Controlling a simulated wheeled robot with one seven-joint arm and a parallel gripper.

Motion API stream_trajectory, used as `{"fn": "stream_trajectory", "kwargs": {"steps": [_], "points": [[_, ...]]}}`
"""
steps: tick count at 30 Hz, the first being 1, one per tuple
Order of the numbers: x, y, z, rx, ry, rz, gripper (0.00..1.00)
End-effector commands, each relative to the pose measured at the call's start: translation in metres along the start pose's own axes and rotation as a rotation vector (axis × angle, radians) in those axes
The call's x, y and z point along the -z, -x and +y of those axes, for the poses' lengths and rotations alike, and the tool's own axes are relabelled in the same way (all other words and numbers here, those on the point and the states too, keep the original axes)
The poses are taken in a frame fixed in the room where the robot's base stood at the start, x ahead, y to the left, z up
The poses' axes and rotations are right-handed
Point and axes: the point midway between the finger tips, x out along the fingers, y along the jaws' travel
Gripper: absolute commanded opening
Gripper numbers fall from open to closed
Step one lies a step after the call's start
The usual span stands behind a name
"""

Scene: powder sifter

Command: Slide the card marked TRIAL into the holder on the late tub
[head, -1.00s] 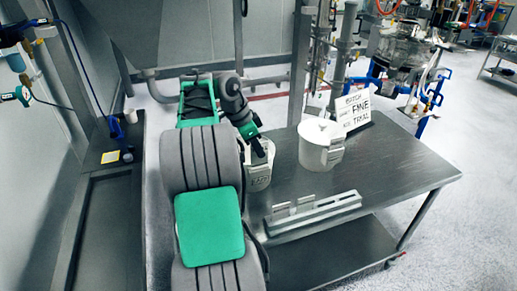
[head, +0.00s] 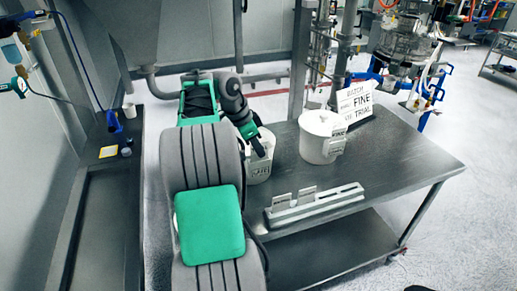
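My gripper (head: 262,151) points down at the front rim of the left white tub (head: 260,171), partly covering it. Its fingers are too small and dark to tell whether they are open or hold a card. The left tub has a pale holder or label with unreadable marks on its front. A second white tub (head: 315,148) stands to its right, with a holder and card (head: 337,143) on its front; the writing is too small to be sure of. The frames do not show which tub is the late one. I cannot make out a separate TRIAL card.
A grey rack (head: 330,204) with small upright cards (head: 281,202) lies along the table's front edge. A white sign (head: 355,104) reading BATCH, FINE and TRIAL stands behind the right tub. The steel table's right side (head: 420,160) is clear. Posts rise behind the table.

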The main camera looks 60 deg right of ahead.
Motion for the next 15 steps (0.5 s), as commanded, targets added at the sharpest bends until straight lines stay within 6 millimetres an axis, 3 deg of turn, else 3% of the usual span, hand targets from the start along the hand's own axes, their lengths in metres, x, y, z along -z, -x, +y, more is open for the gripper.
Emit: {"fn": "stream_trajectory", "kwargs": {"steps": [15], "points": [[-0.0037,-0.0089,0.0,0.0,0.0,0.0,0.0]]}}
